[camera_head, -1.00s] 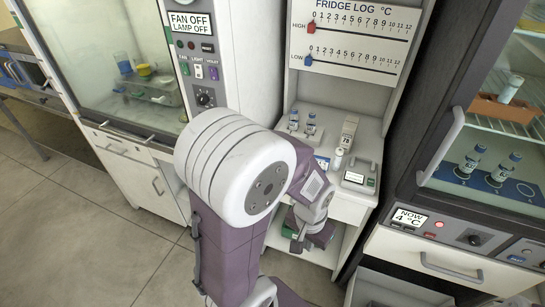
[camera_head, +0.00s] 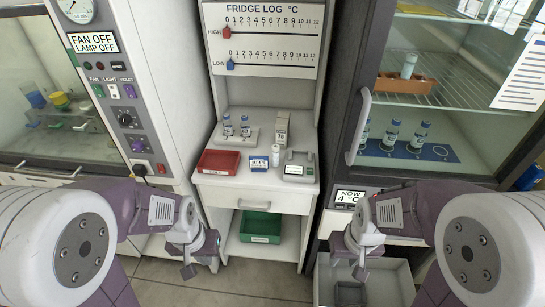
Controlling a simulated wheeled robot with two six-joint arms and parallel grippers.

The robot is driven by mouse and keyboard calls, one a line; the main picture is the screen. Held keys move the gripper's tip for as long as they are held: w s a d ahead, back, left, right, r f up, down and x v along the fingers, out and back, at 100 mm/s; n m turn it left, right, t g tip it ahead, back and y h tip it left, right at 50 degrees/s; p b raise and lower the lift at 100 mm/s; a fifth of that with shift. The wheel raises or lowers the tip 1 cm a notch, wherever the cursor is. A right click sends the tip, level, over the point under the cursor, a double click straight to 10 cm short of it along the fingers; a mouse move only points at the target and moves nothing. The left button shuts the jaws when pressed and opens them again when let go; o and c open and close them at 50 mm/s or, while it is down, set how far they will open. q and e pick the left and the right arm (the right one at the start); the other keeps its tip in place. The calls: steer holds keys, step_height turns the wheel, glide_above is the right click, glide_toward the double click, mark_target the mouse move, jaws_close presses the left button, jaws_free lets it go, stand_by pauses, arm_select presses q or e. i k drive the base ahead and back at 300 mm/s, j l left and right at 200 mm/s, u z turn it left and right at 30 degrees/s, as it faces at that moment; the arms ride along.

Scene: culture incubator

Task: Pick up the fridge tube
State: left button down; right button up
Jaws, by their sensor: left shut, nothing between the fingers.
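A pale tube (camera_head: 408,65) stands upright in an orange-brown rack (camera_head: 405,84) on the upper wire shelf of the fridge at right. The fridge has a dark frame with a light handle (camera_head: 361,125). Several capped vials (camera_head: 390,135) stand lower down on a blue holder (camera_head: 440,151). My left gripper (camera_head: 199,267) is shut and empty, low in front of the bench's left side. My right gripper (camera_head: 348,268) is low in front of the fridge's lower left, well below the tube; whether it is open is unclear.
The middle bench holds a red tray (camera_head: 219,161), two vials (camera_head: 236,128), a white bottle (camera_head: 275,156) and a small device (camera_head: 298,165). A green bin (camera_head: 260,226) sits below. A cabinet with a control panel (camera_head: 122,110) stands at left. An open grey bin (camera_head: 390,280) is at lower right.

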mark_target(275, 148)
steer(key=i+j+z, duration=0.25)
steer(key=j, duration=0.15)
steer(key=j+z, duration=0.2)
steer(key=j, duration=0.2)
steer(key=i+j+z, duration=0.25)
steer(key=j, duration=0.15)
steer(key=j+z, duration=0.1)
